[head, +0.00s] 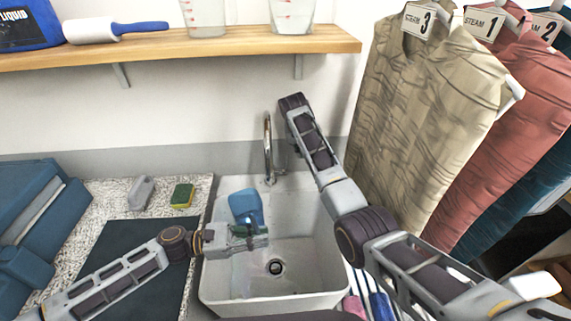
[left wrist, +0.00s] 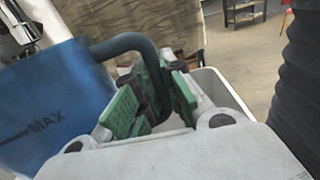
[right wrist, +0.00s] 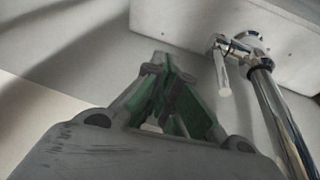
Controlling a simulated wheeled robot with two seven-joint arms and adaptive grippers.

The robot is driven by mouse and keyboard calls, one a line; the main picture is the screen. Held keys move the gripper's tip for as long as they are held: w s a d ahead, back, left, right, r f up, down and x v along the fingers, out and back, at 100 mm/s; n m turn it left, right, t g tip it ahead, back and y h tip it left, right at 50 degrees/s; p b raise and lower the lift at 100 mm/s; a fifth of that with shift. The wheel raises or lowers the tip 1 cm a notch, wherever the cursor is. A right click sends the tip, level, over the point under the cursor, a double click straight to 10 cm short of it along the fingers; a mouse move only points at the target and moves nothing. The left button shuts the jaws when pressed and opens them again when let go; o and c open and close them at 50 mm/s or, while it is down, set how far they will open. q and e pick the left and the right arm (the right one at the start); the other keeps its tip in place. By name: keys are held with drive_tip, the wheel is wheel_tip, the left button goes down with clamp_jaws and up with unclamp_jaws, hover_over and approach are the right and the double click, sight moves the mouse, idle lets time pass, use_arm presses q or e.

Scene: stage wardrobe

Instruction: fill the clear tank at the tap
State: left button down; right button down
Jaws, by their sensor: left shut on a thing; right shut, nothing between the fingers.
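The tank (head: 245,205) is a translucent blue container with a dark handle, inside the white sink (head: 310,285). My left gripper (head: 250,240) is shut on its handle. The left wrist view shows the fingers (left wrist: 160,90) closed around the handle and a MAX mark on the tank (left wrist: 40,110). I cannot tell its water level. The chrome tap (head: 268,150) stands at the back of the sink, behind the tank. My right gripper (right wrist: 168,75) is shut and empty, beside the tap's small lever (right wrist: 222,75) and apart from it. Its fingers are hidden in the head view.
A shelf (head: 180,45) above holds a lint roller (head: 115,30), a blue jug (head: 25,25) and two measuring jugs (head: 205,15). A sponge (head: 182,195) lies on the counter left of the sink. Hanging shirts (head: 425,110) crowd the right, near my right arm.

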drive_tip(key=s+d+f+n+t+h, duration=0.1)
drive_tip(key=s+d+n+t+h, duration=0.45)
drive_tip(key=t, duration=0.65)
drive_tip(key=s+a+f+n+t+y, duration=0.1)
drive_tip(key=s+a+n+y, duration=0.3)
drive_tip(key=s+n, duration=0.3)
drive_tip(key=s+a+f+n+t+y, duration=0.1)
drive_tip(key=s+a+n+t+y, duration=0.1)
drive_tip(key=s+a+n+y, duration=0.3)
drive_tip(key=s+n+y, duration=0.2)
drive_tip(key=n, duration=0.1)
drive_tip(key=shift+t, duration=0.3)
drive_tip(key=shift+w+n, duration=0.2)
drive_tip(key=shift+n, duration=0.05)
drive_tip(key=x, duration=1.3)
drive_tip(key=shift+w, duration=0.3)
idle(0.3)
drive_tip(key=shift+w+a+r, duration=0.1)
drive_tip(key=shift+a+r, duration=0.05)
